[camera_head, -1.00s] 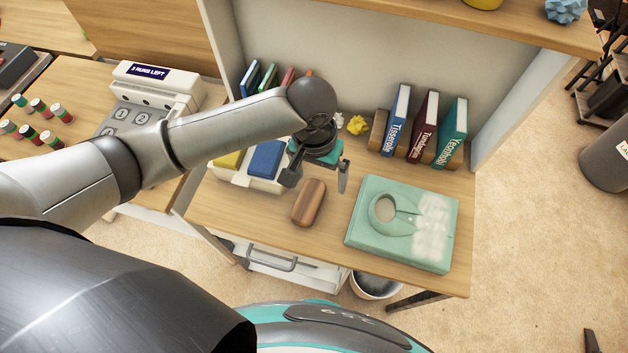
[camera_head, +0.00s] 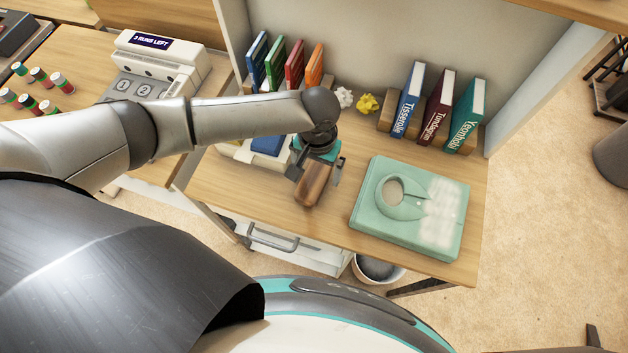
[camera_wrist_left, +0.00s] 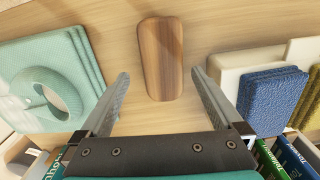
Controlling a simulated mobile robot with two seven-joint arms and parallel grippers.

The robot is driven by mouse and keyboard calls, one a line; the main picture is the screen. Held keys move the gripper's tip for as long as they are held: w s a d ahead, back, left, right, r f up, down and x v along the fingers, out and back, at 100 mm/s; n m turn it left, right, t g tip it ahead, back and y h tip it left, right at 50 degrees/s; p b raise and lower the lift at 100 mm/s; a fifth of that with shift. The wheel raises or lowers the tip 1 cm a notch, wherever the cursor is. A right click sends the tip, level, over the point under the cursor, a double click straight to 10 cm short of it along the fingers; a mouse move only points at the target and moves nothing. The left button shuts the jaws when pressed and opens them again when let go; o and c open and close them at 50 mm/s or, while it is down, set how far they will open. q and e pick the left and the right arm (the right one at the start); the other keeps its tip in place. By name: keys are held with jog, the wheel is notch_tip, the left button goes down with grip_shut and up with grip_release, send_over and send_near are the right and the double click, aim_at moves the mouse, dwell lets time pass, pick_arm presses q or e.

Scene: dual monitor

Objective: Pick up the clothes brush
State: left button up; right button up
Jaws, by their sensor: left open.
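The clothes brush, with a brown wooden back (camera_head: 312,187), lies on the desk between the blue pad and the folded green shirt. In the left wrist view, the brush (camera_wrist_left: 162,58) lies ahead of the fingertips, between their lines. My left gripper (camera_head: 318,174) is above the brush in the head view, its fingers at either side of the brush's far end. In the left wrist view, my left gripper (camera_wrist_left: 160,82) is open and empty, with a finger to each side of the brush's near part. My right gripper is not in view.
The folded green shirt (camera_head: 444,228) lies to the right of the brush. A blue pad (camera_head: 267,145) on a pale box lies to the left. Books (camera_head: 407,99) and crumpled yellow paper (camera_head: 367,103) stand at the back. The desk front is clear.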

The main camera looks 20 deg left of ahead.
aim_at(315, 177)
pick_arm(q)
jog(key=f+b, duration=0.1)
jog(key=f, duration=0.3)
jog(key=shift+a, duration=0.2)
jog(key=c, duration=1.4)
